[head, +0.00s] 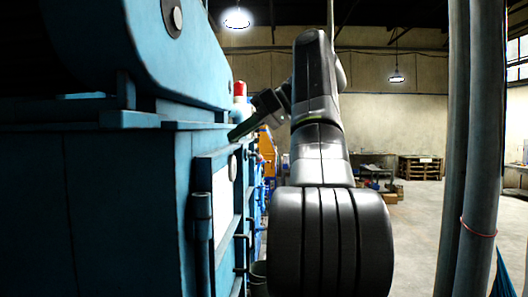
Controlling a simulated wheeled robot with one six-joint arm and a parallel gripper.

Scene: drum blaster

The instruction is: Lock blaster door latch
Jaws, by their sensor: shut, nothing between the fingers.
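The blue blaster (120,190) fills the left side of the head view, its side face seen at a steep angle. A framed panel with a white plate (222,205) is on that side; I cannot tell for certain that this is the door. Small handle-like fittings (240,237) stick out beyond it, but I cannot tell which is the latch. My gripper (236,133) is shut and empty, pointing down and left at the upper edge of the blaster's side. I cannot tell whether it touches anything.
A grey vertical post (470,150) stands close on the right, with a second thin post beside it. A red-topped light (240,90) rises behind the blaster's top edge. Wooden pallets (420,168) are at the back. Concrete floor (415,230) is clear between arm and post.

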